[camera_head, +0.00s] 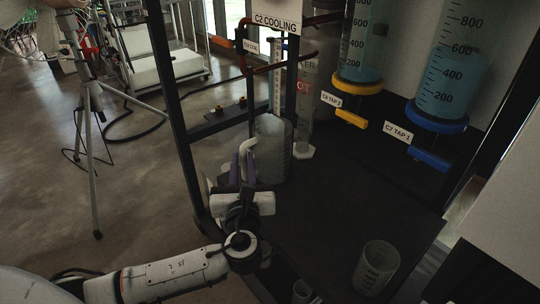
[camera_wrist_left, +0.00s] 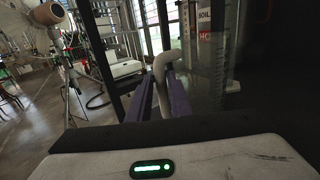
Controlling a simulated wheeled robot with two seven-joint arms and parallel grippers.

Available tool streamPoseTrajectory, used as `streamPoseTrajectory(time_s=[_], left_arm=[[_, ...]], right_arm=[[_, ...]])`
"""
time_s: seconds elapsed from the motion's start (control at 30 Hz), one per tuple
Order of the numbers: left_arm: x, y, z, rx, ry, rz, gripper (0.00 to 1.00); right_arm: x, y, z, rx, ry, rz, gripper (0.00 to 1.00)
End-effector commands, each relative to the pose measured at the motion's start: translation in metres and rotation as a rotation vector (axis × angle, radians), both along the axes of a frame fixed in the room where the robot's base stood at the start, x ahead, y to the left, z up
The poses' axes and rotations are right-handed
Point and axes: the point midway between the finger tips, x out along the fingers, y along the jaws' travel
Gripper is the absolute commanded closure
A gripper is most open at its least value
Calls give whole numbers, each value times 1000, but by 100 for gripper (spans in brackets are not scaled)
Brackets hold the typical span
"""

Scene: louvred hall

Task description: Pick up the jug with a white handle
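The jug (camera_head: 273,150) is a clear, graduated vessel with a white handle (camera_head: 247,145). It stands upright at the left of the dark rack, under the cooling pipes. My left gripper (camera_head: 242,172) has its purple fingers at the handle, on the near left side of the jug. In the left wrist view the white handle (camera_wrist_left: 160,72) lies between the two fingers (camera_wrist_left: 161,92), which close in on it from both sides. The jug's body (camera_wrist_left: 205,80) shows dimly behind the right finger. My right gripper is not in view.
A clear beaker (camera_head: 376,268) stands at the front right of the dark bench, with a smaller glass (camera_head: 302,291) at the front edge. Blue-filled cylinders with a yellow tap (camera_head: 350,118) and a blue tap (camera_head: 430,160) hang at the right. A tripod (camera_head: 90,130) stands at the left.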

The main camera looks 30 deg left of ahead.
Motion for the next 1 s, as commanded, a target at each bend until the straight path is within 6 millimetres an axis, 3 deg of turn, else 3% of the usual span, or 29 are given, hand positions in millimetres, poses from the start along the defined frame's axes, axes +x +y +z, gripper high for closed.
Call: streamPoseTrajectory(time_s=[0.5,0.77,0.9,1.0], left_arm=[[49,31,7,-1,-1,-1,82],[53,33,8,-1,0,-1,82],[53,33,8,-1,0,-1,100],[53,33,9,-2,-1,-1,100]], right_arm=[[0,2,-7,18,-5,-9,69],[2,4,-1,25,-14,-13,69],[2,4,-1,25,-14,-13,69],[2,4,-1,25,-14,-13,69]])
